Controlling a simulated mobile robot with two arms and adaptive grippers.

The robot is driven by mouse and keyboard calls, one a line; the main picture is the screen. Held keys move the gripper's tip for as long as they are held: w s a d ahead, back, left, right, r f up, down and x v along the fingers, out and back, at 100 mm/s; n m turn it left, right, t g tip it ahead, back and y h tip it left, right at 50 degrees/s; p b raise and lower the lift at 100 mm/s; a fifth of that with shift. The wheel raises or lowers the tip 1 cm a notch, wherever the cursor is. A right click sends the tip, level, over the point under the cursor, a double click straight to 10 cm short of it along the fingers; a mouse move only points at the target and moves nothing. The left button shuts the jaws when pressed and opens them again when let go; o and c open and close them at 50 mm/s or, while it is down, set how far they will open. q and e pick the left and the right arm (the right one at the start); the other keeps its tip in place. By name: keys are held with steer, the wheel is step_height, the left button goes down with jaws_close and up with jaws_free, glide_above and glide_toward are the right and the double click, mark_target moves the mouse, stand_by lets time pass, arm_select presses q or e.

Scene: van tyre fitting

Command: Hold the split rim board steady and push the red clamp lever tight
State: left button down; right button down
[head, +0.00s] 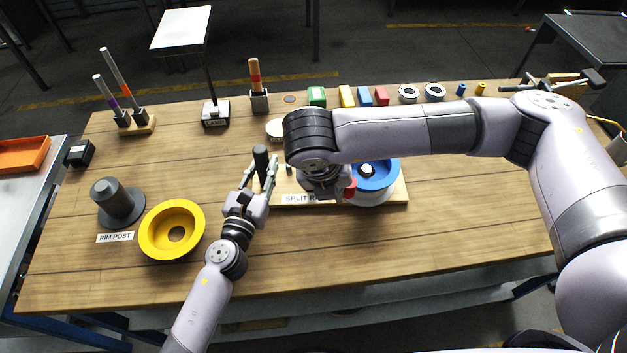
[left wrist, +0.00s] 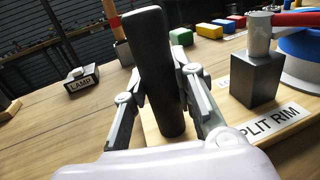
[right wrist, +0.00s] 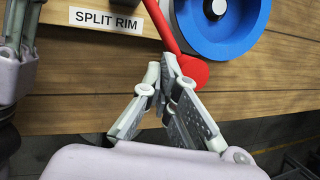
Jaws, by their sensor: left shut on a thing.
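The split rim board (head: 398,196) lies on the bench, labelled SPLIT RIM (right wrist: 106,20). An upright black handle (left wrist: 153,70) stands at its left end. My left gripper (head: 258,178) is shut around this handle. The blue and white rim (right wrist: 222,25) sits on the board's right part. The red clamp lever (right wrist: 170,27) ends in a round red knob (right wrist: 193,71) beside the rim. It also shows in the left wrist view (left wrist: 298,18), by a grey post on a dark block. My right gripper (right wrist: 160,72) looks shut and empty, its tips against or just beside the lever. My right arm hides much of the clamp in the head view.
A yellow rim (head: 155,243) and a dark rim post (head: 118,203) stand at the left. A lamp (head: 215,113), a brush (head: 257,88) and several coloured blocks line the back edge. The front of the bench (head: 330,250) is clear.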

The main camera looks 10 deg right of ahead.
arm_select(q)
steer(key=shift+a, duration=0.2)
arm_select(e)
steer(key=shift+w+d+f, duration=0.1)
steer(key=shift+d, duration=0.4)
arm_select(q)
steer(key=shift+w+a, duration=0.1)
arm_select(e)
steer(key=shift+w+d, duration=0.3)
steer(key=shift+d, duration=0.25)
steer(key=shift+w+d, duration=0.1)
steer(key=shift+d, duration=0.05)
steer(key=shift+w+d, duration=0.35)
steer(key=shift+d, duration=0.15)
